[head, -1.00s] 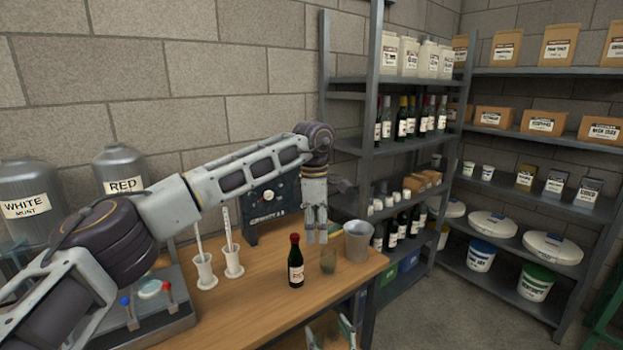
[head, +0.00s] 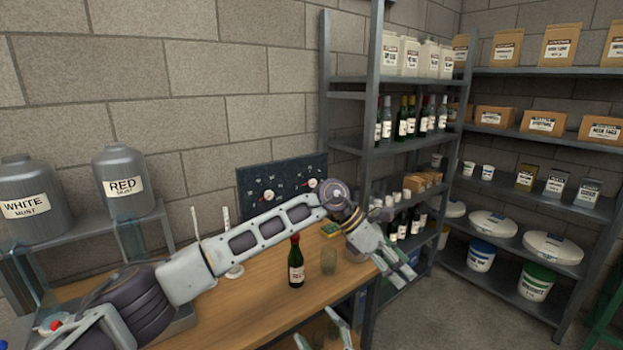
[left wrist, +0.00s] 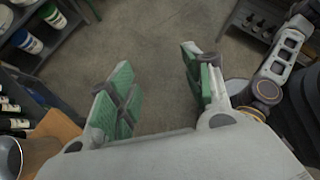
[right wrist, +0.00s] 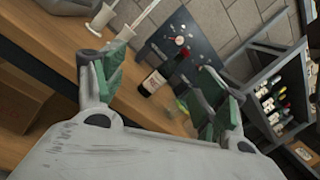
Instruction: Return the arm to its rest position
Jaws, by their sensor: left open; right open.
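My left arm reaches across the workbench (head: 230,305) from the left. Its gripper (head: 402,262) is open and empty by the bench's right end. In the left wrist view, the open fingers (left wrist: 160,88) have bare floor between them. My right gripper (head: 322,336) shows only partly at the bottom of the head view. In the right wrist view it is open (right wrist: 157,90). A dark bottle with a red top (head: 297,268) stands upright on the bench, apart from both grippers. It also shows beyond the right fingers (right wrist: 152,84).
A clear glass (head: 328,262) stands right of the bottle. A metal bucket (left wrist: 9,158) is at the left wrist view's lower left. A dark panel (head: 262,178) stands behind my arm. Loaded shelves (head: 355,82) rise at the right. Floor (head: 430,318) is clear right of the bench.

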